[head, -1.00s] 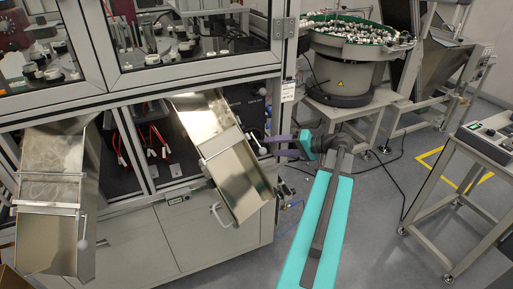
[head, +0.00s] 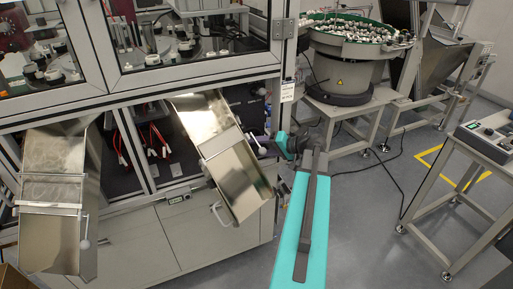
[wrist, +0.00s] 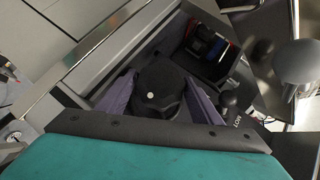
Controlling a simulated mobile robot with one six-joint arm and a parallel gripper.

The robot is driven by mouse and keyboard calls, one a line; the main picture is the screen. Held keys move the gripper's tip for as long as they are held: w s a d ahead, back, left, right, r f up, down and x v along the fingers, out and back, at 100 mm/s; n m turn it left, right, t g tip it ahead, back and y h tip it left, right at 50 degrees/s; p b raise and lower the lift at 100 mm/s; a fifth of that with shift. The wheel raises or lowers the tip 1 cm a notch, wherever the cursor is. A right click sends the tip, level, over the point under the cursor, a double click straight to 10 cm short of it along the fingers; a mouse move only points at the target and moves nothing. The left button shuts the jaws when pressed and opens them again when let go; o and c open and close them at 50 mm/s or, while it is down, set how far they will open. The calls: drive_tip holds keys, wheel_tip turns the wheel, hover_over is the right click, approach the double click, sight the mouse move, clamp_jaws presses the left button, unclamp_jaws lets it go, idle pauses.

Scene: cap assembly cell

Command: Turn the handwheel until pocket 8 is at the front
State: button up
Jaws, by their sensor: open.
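In the wrist view, a black round knob (wrist: 160,92) with a pale dot sits between the two purple fingers of my gripper (wrist: 159,80). It looks like part of the handwheel, but I cannot tell which part. The fingers are open, one on each side; I cannot tell if they touch it. In the head view my gripper (head: 257,146) reaches into the cabinet opening beside the right metal chute, and the handwheel cannot be made out there. The dial with white caps (head: 178,48) stands behind the machine's window; its pocket numbers are not readable.
The right metal chute (head: 237,178) lies close left of my gripper. A grey ball knob (wrist: 299,61) and a smaller black knob (wrist: 229,98) are right of the fingers. A bowl feeder (head: 343,75) stands behind, and a control-panel stand (head: 490,140) at right.

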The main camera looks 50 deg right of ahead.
drive_tip(key=shift+c, duration=0.4)
drive_tip(key=c, duration=0.7)
drive_tip(key=shift+f+t+y+b, duration=0.1)
drive_tip(key=shift+t+y+b, duration=0.2)
drive_tip(key=shift+b, duration=0.05)
drive_tip(key=shift+f+m+t+y+b, duration=0.1)
drive_tip(key=shift+m+t+y+b, duration=0.3)
drive_tip(key=shift+m+b, duration=0.3)
drive_tip(key=shift+m+t+y+b, duration=0.6)
drive_tip(key=shift+m+t+b, duration=0.3)
drive_tip(key=shift+m+t, duration=0.25)
drive_tip(key=o, duration=0.8)
drive_tip(key=shift+r, duration=0.2)
